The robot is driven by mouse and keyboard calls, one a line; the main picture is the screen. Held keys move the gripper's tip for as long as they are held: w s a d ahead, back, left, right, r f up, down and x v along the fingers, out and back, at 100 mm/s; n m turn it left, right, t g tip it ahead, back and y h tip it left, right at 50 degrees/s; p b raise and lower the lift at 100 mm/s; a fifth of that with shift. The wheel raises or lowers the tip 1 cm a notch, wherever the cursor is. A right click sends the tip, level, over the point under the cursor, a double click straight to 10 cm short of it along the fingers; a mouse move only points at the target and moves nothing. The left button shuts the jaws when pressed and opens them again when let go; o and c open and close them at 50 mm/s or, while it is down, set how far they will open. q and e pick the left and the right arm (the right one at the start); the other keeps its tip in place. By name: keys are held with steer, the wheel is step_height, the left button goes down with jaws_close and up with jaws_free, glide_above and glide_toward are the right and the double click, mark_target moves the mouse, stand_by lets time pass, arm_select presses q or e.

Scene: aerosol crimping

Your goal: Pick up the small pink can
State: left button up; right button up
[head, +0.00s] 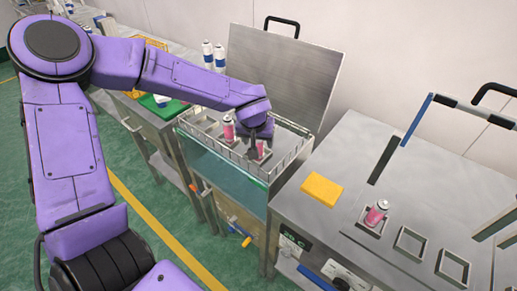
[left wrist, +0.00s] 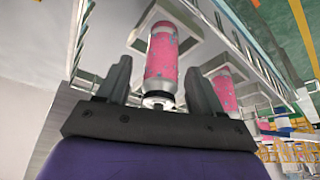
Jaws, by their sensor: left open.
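My left gripper (head: 258,152) reaches down into the open metal basin in the head view. Its fingers are open on either side of a pink can (head: 263,150), which is partly hidden by the gripper. In the left wrist view this can (left wrist: 160,55) lies between the two open fingers (left wrist: 158,70), with its silver top towards the palm. I cannot tell whether the fingers touch it. A second pink can (head: 228,129) stands in the basin, and it also shows in the left wrist view (left wrist: 224,92). A third pink can (head: 376,214) stands in a square holder on the right bench.
The basin has a wire rail (head: 282,164) and a raised lid (head: 285,75). A yellow block (head: 322,190) lies on the right bench, near empty square holders (head: 411,243). White and blue bottles (head: 208,52) stand behind my left arm.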

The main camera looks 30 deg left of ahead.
arm_select(q)
steer(key=shift+x, duration=0.8)
steer(key=shift+r, duration=0.1)
steer(key=shift+s, duration=0.1)
steer(key=c, duration=1.1)
steer(key=shift+r, duration=0.1)
